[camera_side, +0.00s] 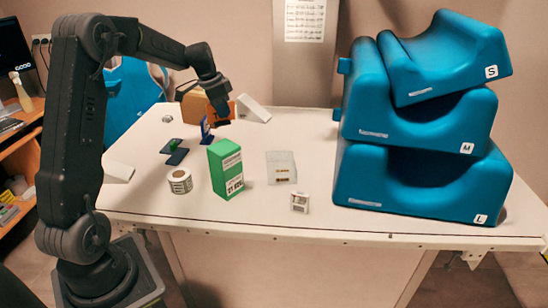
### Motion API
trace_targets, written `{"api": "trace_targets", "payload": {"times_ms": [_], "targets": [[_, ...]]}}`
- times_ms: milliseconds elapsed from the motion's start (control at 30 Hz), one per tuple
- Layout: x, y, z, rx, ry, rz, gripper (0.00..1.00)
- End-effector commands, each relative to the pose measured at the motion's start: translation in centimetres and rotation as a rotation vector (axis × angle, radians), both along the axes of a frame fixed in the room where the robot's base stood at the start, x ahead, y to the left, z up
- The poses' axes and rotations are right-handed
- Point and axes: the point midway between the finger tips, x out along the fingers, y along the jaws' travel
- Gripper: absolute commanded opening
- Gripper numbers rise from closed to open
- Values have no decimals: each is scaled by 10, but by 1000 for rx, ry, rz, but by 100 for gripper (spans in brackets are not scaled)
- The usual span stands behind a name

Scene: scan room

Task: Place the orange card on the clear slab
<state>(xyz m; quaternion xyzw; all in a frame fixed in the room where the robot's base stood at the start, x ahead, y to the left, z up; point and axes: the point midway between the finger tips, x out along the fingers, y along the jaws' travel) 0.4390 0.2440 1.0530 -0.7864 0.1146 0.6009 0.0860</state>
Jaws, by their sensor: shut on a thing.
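My gripper (221,113) is above the back left part of the white table, pointing down. It is shut on the orange card (231,109), whose bright orange face shows beside the dark fingers; the fingers hide part of it. The card is held clear of the clear slab. The clear slab (281,167) is a see-through block standing on the table, right of the green box and lower right of my gripper. A small dark marking shows on or through it. Nothing is seen lying on its top.
A green box (226,168) stands left of the slab. A label roll (180,181), a small white box (300,202), a dark blue item (177,156) and a duller orange block (194,108) are around. Blue foam supports (420,185) are stacked high at the right.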

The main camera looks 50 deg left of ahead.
Motion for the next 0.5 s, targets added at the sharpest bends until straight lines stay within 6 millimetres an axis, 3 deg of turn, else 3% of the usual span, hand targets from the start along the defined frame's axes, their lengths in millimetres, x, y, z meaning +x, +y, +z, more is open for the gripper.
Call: {"api": "trace_targets", "payload": {"times_ms": [100, 200, 367, 500], "targets": [[12, -38, 9, -7, -9, -237, 0], [16, -58, 15, -11, -20, -378, 0], [22, -77, 16, -15, -28, -490, 0], [35, -96, 3, -16, -28, -508, 0]]}}
